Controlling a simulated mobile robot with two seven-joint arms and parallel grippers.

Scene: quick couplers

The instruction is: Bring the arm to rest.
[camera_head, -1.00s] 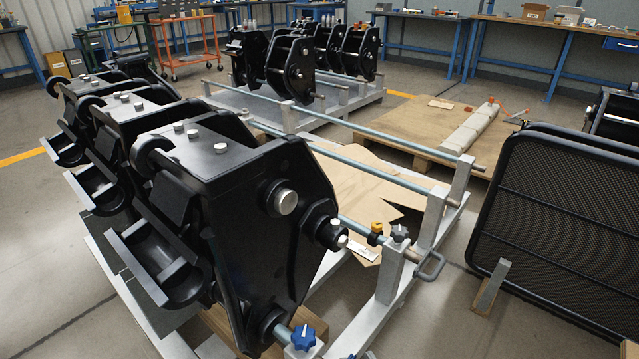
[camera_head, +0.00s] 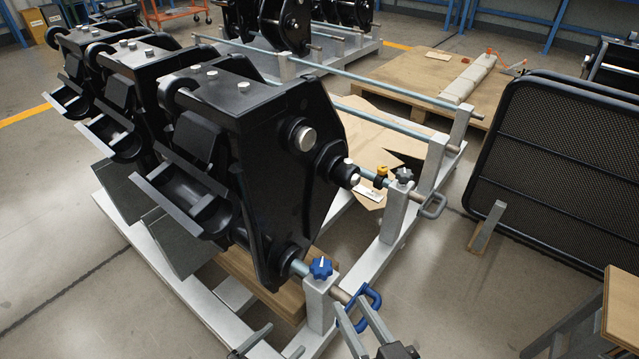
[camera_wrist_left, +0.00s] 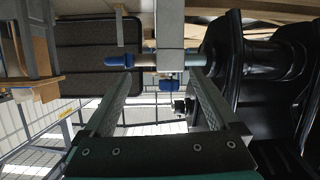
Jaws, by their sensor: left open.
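My left gripper (camera_head: 276,342) is at the bottom edge of the head view, with its two fingers apart and nothing seen between them. In the left wrist view its open fingers (camera_wrist_left: 160,90) point toward a grey post, with a blue knob (camera_wrist_left: 167,85) seen between them. My right gripper (camera_head: 352,305) is further right, with its fingers at the blue loop handle (camera_head: 375,296). I cannot tell whether they hold it. The nearest black coupler (camera_head: 290,190) hangs on the rack, beyond both grippers.
The light metal rack (camera_head: 395,220) carries several black couplers. A blue star knob (camera_head: 320,267) tops its near post. A mesh panel (camera_head: 560,190) stands on the right, and a wooden table corner (camera_head: 617,310) is at the lower right. Bare floor lies left of the rack.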

